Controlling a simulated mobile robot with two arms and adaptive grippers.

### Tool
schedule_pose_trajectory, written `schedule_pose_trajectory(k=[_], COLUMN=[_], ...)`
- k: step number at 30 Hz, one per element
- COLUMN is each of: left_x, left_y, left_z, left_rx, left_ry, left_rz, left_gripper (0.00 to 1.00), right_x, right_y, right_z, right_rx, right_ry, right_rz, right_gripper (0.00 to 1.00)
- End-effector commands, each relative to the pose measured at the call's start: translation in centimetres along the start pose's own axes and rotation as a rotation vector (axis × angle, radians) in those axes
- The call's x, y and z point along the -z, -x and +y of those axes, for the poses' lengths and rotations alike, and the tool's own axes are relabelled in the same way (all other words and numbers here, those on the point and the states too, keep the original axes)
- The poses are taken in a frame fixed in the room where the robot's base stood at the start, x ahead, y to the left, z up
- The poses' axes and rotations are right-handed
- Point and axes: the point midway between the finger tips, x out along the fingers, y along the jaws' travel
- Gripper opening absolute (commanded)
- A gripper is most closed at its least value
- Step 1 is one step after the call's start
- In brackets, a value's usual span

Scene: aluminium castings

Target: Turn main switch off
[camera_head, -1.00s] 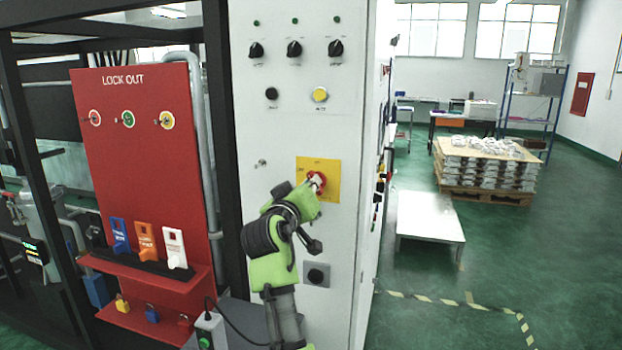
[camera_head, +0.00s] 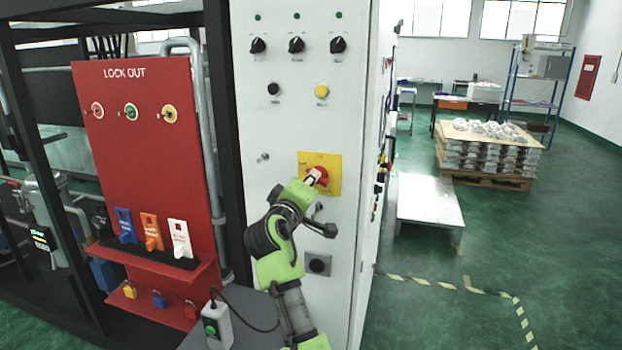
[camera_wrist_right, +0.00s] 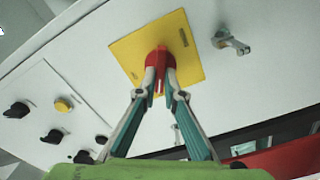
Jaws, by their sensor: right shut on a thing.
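The main switch is a red rotary knob (camera_wrist_right: 160,56) on a yellow plate (camera_head: 333,166) on the front of the white cabinet. My right gripper (camera_head: 314,176) is at the knob and shut on its red handle. The right wrist view shows both fingers (camera_wrist_right: 161,72) closed around the handle, one on each side, with the yellow plate (camera_wrist_right: 190,40) behind. The fingers cover part of the knob, and the lettering on the plate is too small to read. My left gripper is not in view.
Above on the white cabinet (camera_head: 260,120) are black selector knobs (camera_head: 296,45) and a yellow button (camera_head: 321,90). A red lockout board (camera_head: 140,170) with tags and padlocks stands to the left. A low white table (camera_head: 428,200) stands on open green floor to the right.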

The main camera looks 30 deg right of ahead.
Motion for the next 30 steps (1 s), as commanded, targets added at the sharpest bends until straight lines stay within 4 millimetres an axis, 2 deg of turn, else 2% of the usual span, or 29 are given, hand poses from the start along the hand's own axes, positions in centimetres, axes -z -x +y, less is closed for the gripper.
schedule_pose_trajectory(k=[10,12,13,23,26,30], left_x=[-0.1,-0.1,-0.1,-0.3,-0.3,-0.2], left_y=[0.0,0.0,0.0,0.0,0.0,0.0], left_z=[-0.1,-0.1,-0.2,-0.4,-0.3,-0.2], left_rx=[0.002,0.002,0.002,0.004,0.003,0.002], left_ry=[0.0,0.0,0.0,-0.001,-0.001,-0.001], left_rz=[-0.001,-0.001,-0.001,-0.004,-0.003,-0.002], left_gripper=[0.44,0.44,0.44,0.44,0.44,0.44], right_x=[0.1,0.0,0.0,0.0,0.1,0.0], right_y=[-0.1,-0.1,-0.1,0.1,1.0,3.3], right_z=[0.4,0.4,0.3,0.1,0.1,0.0], right_rx=[-0.007,-0.007,-0.007,-0.002,-0.001,-0.001], right_ry=[0.003,0.003,0.003,0.002,0.002,0.001], right_rz=[0.002,0.001,0.001,0.001,0.002,0.002], right_gripper=[0.0,0.24,0.26,0.26,0.26,0.26])
